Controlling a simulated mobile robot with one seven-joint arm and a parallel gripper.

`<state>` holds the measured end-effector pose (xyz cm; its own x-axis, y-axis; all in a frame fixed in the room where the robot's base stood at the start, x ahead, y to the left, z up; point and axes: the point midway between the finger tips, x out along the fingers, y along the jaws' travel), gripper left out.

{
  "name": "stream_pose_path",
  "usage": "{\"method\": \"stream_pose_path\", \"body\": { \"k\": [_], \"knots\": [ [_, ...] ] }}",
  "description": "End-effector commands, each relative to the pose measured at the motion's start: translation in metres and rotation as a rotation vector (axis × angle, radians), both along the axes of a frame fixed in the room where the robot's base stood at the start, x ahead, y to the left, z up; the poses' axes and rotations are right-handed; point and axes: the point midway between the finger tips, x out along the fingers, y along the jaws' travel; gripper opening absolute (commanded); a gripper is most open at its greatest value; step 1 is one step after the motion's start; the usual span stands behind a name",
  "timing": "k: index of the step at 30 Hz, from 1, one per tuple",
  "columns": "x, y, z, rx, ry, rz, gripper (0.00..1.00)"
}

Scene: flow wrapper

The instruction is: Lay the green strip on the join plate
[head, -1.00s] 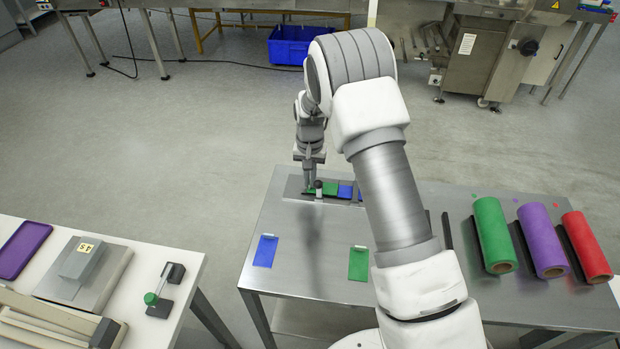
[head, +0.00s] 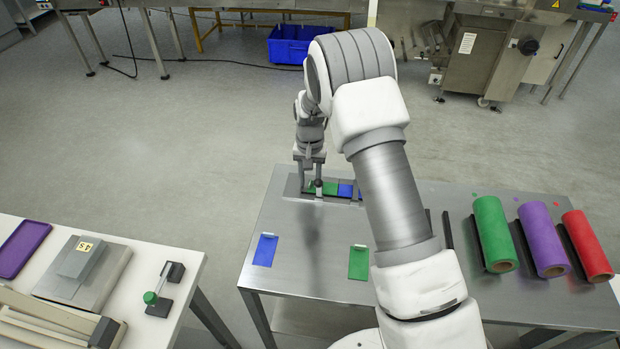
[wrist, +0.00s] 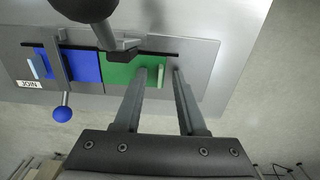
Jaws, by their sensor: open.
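The join plate (wrist: 207,58) is a grey metal plate with a JOIN label, on the far left of the table; it also shows in the head view (head: 292,188). A green strip (wrist: 118,72) lies on it, with a blue strip (wrist: 86,66) beside it; both show in the head view, green (head: 328,188) and blue (head: 345,191). The green strip has a pale green tab (wrist: 160,77) at its end. My gripper (wrist: 162,72) is open, its fingers on either side of this tab, apparently not gripping it. The fingers also show in the head view (head: 311,192).
A lever with a blue knob (wrist: 62,113) crosses the blue strip; a dark-knobbed lever (wrist: 122,45) reaches over the green strip. Another blue strip (head: 265,251) and green strip (head: 358,264) lie nearer on the table. Green, purple and red rolls (head: 494,235) lie at right.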

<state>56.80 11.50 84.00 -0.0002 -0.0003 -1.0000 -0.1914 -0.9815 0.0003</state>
Motion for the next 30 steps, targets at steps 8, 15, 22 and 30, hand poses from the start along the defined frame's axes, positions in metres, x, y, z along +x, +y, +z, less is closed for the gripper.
{"method": "stream_pose_path", "body": {
  "k": [8, 15, 22, 30],
  "knots": [
    [0.001, 0.0, 0.018, 0.001, -0.002, 0.0, 0.4],
    [0.001, 0.0, 0.073, 0.001, -0.005, 0.001, 0.4],
    [0.001, 0.0, 0.128, 0.0, -0.004, 0.0, 0.4],
    [0.0, 0.0, 0.168, 0.001, -0.001, -0.001, 0.4]
  ]
}}
